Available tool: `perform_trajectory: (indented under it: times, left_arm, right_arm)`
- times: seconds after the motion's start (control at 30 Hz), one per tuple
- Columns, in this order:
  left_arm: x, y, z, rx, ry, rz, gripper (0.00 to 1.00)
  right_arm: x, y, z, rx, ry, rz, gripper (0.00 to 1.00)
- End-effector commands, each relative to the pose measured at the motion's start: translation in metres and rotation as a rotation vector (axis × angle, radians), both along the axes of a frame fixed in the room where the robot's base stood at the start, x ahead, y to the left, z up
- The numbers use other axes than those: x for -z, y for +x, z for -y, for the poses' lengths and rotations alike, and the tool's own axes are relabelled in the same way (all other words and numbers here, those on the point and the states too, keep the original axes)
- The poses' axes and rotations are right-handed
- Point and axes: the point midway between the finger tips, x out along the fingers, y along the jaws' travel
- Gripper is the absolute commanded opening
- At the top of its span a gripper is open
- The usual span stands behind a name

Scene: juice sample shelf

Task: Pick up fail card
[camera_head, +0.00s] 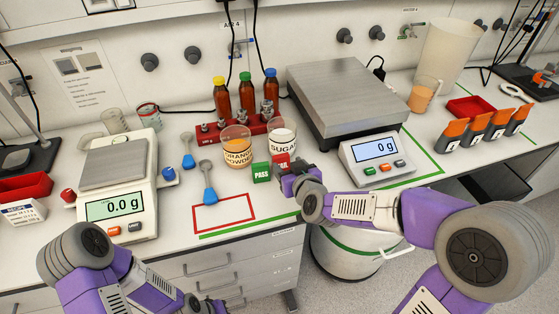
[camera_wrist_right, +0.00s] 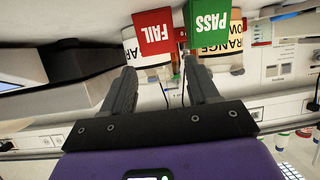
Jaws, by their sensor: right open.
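The red fail card (camera_head: 281,161) stands upright on the bench, just right of the green pass card (camera_head: 261,172). In the right wrist view, the fail card (camera_wrist_right: 153,36) appears upside down beside the pass card (camera_wrist_right: 208,35). My right gripper (camera_head: 291,174) is close to the fail card in the head view, partly overlapping its right side. In the wrist view, my right gripper (camera_wrist_right: 160,78) is open, its fingers apart with nothing between them. The fail card is ahead of the fingertips.
The orange powder jar (camera_head: 237,150) and sugar jar (camera_head: 282,137) stand right behind the cards. A large scale (camera_head: 345,95) stands to the right. A blue spoon (camera_head: 208,185) lies left of the cards. The red-outlined area (camera_head: 224,213) in front is clear.

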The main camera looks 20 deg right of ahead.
Motion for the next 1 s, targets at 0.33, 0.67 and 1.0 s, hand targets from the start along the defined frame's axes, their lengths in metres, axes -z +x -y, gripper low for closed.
perform_trajectory:
  times: [0.33, 0.67, 1.0]
  left_arm:
    - [0.019, 0.0, 0.0, 0.0, 0.0, 0.0, 0.0]
    - [0.019, 0.0, 0.0, 0.0, 0.0, 0.001, 0.0]
    - [0.019, 0.0, 0.0, 0.0, 0.0, 0.001, 0.0]
  right_arm:
    - [0.022, 0.043, -0.002, -0.001, 0.0, -0.001, 0.6]
    - [0.023, 0.049, -0.002, -0.001, 0.0, -0.001, 0.58]
    - [0.023, 0.049, -0.002, -0.001, 0.0, -0.001, 0.23]
